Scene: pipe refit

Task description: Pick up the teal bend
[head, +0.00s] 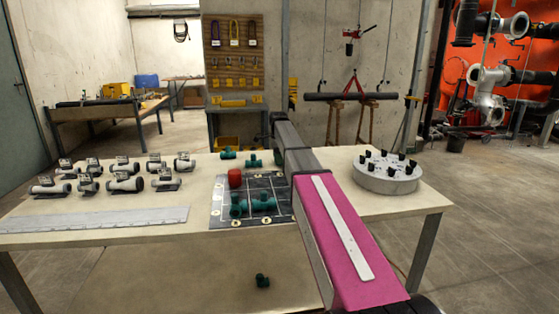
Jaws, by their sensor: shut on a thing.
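Several teal fittings are in the head view, and I cannot tell for sure which is the teal bend. Some teal pieces (264,201) lie on the dark marked board (222,217). One teal fitting (228,153) and another (252,160) are on the table behind the board. A dark teal piece (262,281) lies below the table's front edge. My arm, with a pink link and grey links, reaches over the table right of the board. My gripper's fingers are hidden by the arm, as is anything between them.
A red cylinder (235,178) stands on the board's back left. Grey pipe pieces (125,184) on stands fill the table's left, behind a long ruler (95,219). A round grey holder (387,178) with black pegs is at the right. Bare tabletop (415,203) shows at the front right.

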